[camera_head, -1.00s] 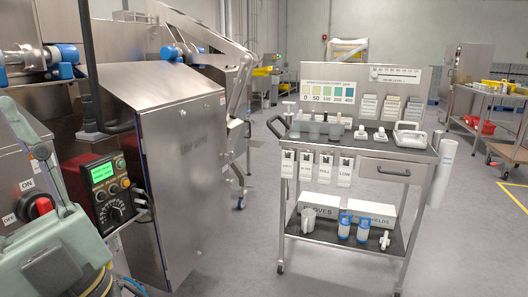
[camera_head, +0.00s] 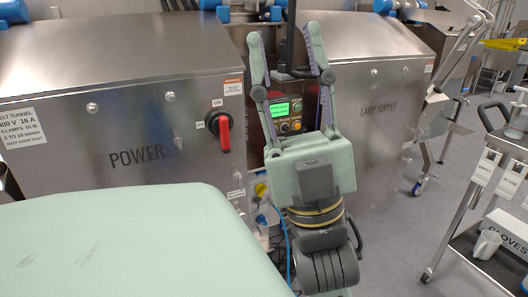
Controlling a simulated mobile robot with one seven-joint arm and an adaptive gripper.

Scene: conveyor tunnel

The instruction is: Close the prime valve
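No part in view can be identified as the prime valve. My gripper (camera_head: 285,36) is raised with its fingers pointing up and spread wide apart, with nothing between them. It appears in front of a recessed control panel (camera_head: 285,118) with a lit green display, between two steel cabinets. Blue fittings (camera_head: 272,13) on pipework show along the top edge, cut off by the frame. Part of the control panel is hidden by my gripper.
The POWER cabinet (camera_head: 110,110) at left carries a red rotary switch (camera_head: 219,127). The LAMP SUPPLY cabinet (camera_head: 375,115) stands right of the panel. A wheeled cart (camera_head: 463,225) is at the right edge. Grey floor (camera_head: 400,245) is open between cabinet and cart.

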